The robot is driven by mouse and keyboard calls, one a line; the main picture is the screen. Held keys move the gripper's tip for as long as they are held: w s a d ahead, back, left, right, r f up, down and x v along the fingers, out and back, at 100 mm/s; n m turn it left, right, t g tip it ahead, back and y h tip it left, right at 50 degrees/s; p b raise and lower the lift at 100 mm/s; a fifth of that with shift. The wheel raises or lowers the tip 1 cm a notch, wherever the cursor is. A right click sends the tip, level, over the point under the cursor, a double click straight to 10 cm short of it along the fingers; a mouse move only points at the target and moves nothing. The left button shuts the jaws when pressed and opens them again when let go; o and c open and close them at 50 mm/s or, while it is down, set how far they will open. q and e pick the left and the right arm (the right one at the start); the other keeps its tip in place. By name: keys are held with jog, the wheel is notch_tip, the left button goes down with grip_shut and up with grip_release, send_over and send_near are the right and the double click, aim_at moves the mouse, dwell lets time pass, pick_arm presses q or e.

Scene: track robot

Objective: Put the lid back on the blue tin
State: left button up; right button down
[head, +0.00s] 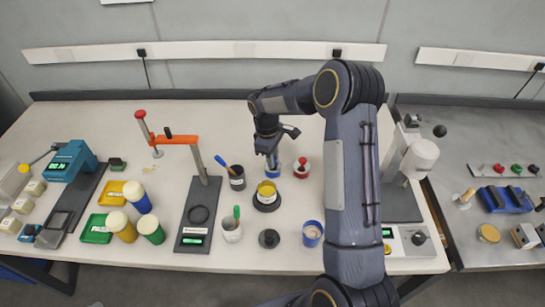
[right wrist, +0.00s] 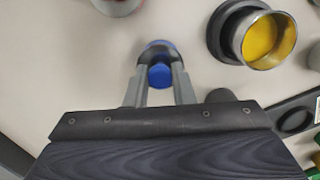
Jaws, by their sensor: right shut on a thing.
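The blue tin (head: 312,233) stands open near the table's front edge, left of my right forearm, with a pale label on its side. My right gripper (head: 272,156) points down farther back on the table, behind and left of the tin. It is shut on a small blue piece that looks like the lid (head: 273,166). In the right wrist view the blue lid (right wrist: 161,75) sits between the fingertips, partly hidden by them. Whether it touches the table is hard to tell. My left gripper is not in view.
A yellow-filled tin (head: 267,191) on a dark disc stands between gripper and blue tin. A red-topped tin (head: 302,168) stands right of the gripper, a dark pot (head: 237,176) left. A dark knobbed disc (head: 269,238) and white cup (head: 231,230) lie left of the blue tin.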

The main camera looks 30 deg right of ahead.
jog(key=c, duration=0.7)
grip_release()
jog(key=shift+r, duration=0.15)
jog(key=shift+r+p, duration=2.35)
jog(key=shift+r, duration=1)
grip_shut()
jog(key=shift+f, duration=0.15)
